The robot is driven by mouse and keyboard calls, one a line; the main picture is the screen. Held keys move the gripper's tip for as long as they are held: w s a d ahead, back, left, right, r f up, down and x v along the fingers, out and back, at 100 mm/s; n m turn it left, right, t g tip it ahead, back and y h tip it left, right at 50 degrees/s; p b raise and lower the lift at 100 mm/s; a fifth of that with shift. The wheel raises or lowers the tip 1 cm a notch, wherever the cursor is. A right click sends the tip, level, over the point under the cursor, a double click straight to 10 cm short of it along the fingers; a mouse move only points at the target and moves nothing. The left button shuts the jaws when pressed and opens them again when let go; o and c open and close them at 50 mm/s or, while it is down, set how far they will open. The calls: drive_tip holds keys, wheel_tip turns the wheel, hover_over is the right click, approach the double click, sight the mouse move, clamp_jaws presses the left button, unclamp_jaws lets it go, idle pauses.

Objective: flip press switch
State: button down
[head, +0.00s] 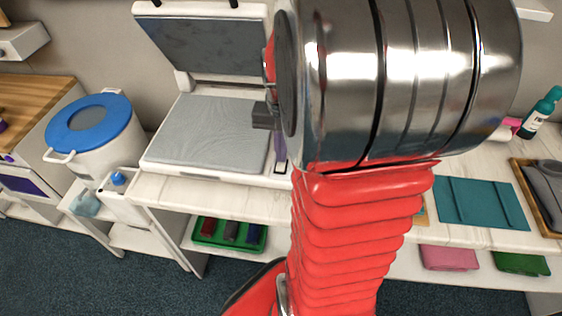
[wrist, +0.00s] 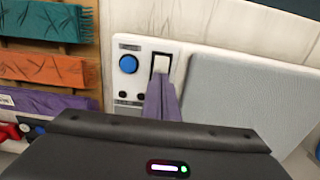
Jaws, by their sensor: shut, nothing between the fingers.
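The press (head: 205,135) stands on the white table in the head view, its lid (head: 208,42) raised and its grey padded plate bare. In the wrist view its white panel carries the switch (wrist: 161,64), a pale rocker in a black frame, beside a round blue button (wrist: 128,64). My gripper (wrist: 162,88) is shut and empty. Its purple fingers overlap the lower edge of the switch in the wrist view; I cannot tell whether they touch it. In the head view my gripper (head: 280,160) is low over the press's right side, and my arm hides most of the panel.
The grey plate (wrist: 250,100) lies right of the switch in the wrist view. Folded cloths (wrist: 40,68) on wood lie left. In the head view a blue-lidded bin (head: 95,125) stands left; a teal cloth (head: 480,203) and teal bottle (head: 540,110) are right.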

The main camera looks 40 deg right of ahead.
wheel_tip(320, 180, up, 7)
idle(1.3)
idle(0.5)
drive_tip(key=shift+f+n, duration=0.3)
drive_tip(key=s+a+r+n+t, duration=0.2)
drive_tip(key=a+n, duration=0.3)
drive_tip(key=a, duration=0.6)
drive_tip(key=s+a+r+n+t, duration=0.2)
drive_tip(key=a+r+n+t, duration=0.1)
drive_tip(key=a, duration=0.8)
drive_tip(key=shift+a+r+n+t, duration=0.35)
drive_tip(key=shift+r+n, duration=0.3)
drive_tip(key=shift+n, duration=0.25)
drive_tip(key=shift+s+d, duration=0.1)
